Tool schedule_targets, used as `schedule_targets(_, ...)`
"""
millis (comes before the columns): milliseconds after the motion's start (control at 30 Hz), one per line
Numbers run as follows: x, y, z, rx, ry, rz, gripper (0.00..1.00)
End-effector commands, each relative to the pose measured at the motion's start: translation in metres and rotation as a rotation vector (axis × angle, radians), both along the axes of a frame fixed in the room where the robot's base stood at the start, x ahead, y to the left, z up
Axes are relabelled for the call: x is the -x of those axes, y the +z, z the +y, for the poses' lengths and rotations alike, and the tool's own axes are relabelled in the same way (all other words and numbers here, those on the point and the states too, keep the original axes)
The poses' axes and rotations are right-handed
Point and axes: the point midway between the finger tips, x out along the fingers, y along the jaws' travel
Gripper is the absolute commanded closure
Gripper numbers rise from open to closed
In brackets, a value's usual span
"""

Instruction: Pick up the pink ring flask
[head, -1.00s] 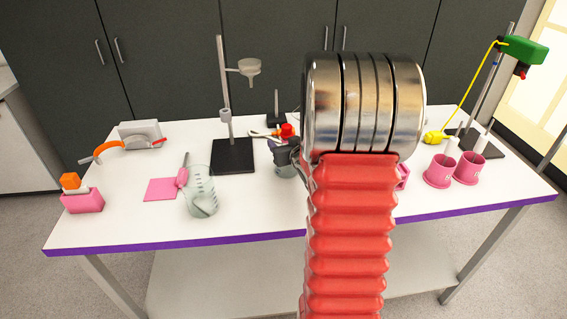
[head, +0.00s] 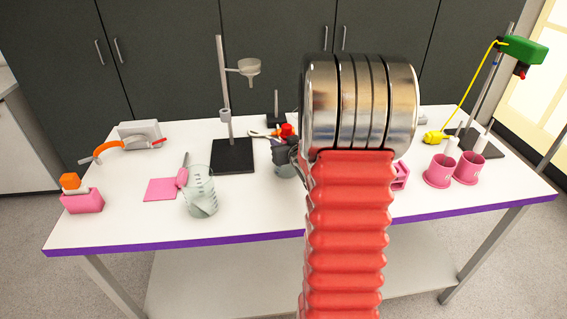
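I cannot clearly make out a flask with a pink ring. A pink item (head: 400,176) shows only in part at the right edge of my red arm, which hides the rest of it. A clear glass vessel (head: 286,171) stands left of my arm, and a dark grey part (head: 285,155), which may be my gripper, overlaps its top. Whether they touch, and whether the fingers are open or shut, I cannot tell. Two pink cup-like holders (head: 439,171) with wide round bases stand on the right of the table.
A glass beaker (head: 200,192) stands front left beside a pink mat (head: 160,189). A pink box (head: 82,201) is at far left. A stand with a funnel (head: 249,68) is behind, and a stand with a green clamp (head: 524,50) is at right. The front-left table (head: 125,225) is clear.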

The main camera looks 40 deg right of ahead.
Motion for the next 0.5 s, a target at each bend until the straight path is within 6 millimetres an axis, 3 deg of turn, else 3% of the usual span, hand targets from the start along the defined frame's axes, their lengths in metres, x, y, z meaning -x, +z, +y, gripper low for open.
schedule_targets(500, -0.0003, 0.0000, 0.0004, 0.000, 0.001, 0.000, 1.00)
